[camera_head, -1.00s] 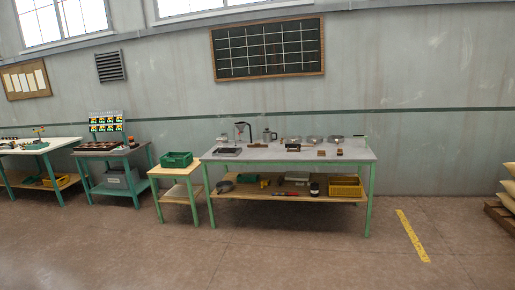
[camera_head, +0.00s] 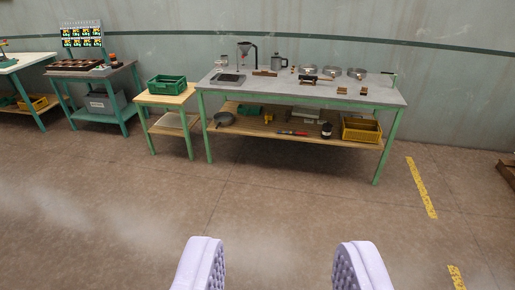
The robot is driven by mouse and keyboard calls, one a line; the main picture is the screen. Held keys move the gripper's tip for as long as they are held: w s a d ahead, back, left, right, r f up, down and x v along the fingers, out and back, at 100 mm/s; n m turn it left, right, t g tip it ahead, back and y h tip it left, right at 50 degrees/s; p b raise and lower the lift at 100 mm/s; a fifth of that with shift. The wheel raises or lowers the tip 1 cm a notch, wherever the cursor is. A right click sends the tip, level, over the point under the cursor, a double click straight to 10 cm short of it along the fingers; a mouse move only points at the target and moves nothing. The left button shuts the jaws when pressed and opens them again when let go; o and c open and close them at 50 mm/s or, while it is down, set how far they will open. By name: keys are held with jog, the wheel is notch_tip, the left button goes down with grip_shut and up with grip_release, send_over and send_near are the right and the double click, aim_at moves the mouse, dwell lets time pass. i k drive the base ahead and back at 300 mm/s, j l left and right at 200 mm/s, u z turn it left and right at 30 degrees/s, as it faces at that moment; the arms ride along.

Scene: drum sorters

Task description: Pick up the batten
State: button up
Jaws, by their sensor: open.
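My gripper (camera_head: 281,263) is open and empty at the bottom of the picture. Its two pale lilac fingers stand wide apart over the floor, well short of the bench. A long grey-topped bench (camera_head: 290,89) with green legs stands ahead. A small brown wooden strip (camera_head: 264,73) lies towards the back of its top, left of the middle. It may be the batten, but it is too small to be sure. Two small brown blocks (camera_head: 341,91) (camera_head: 364,91) sit farther right on the top.
A yellow crate (camera_head: 361,129) is on the lower shelf. A side table (camera_head: 165,97) with a green crate (camera_head: 166,84) stands left. The floor in front is clear.

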aim_at(264, 72)
jog(key=i+j, duration=0.2)
jog(key=i, duration=2.5)
jog(key=i+j+u, duration=0.1)
jog(key=i, duration=2.6)
jog(key=i+j+z, duration=0.2)
jog(key=i, duration=0.35)
jog(key=i+j+z, duration=0.2)
jog(key=i, duration=0.35)
